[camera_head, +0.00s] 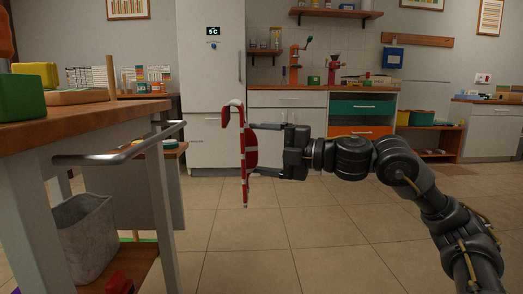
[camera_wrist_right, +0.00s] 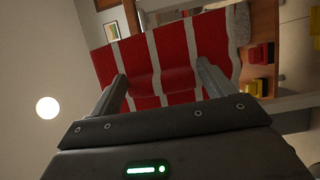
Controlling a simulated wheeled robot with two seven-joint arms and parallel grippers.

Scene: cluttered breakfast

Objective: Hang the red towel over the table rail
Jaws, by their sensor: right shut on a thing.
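The red towel (camera_head: 248,150), with white stripes, hangs from my right gripper (camera_head: 255,150) in the head view. It is seen nearly edge-on, with its top curled over and its lower end hanging free. In the right wrist view the towel (camera_wrist_right: 178,48) spreads flat beyond both fingers of the right gripper (camera_wrist_right: 163,80), which is shut on it. The metal table rail (camera_head: 115,157) runs along the side of the wooden table (camera_head: 90,122) at the left. The towel is to the right of the rail with a visible gap. My left gripper is out of view.
A grey bin (camera_head: 84,238) stands on the table's lower shelf. A green box (camera_head: 20,98) sits on the tabletop at the left edge. A white fridge (camera_head: 210,75) and counters are at the back. The tiled floor (camera_head: 240,250) in the middle is clear.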

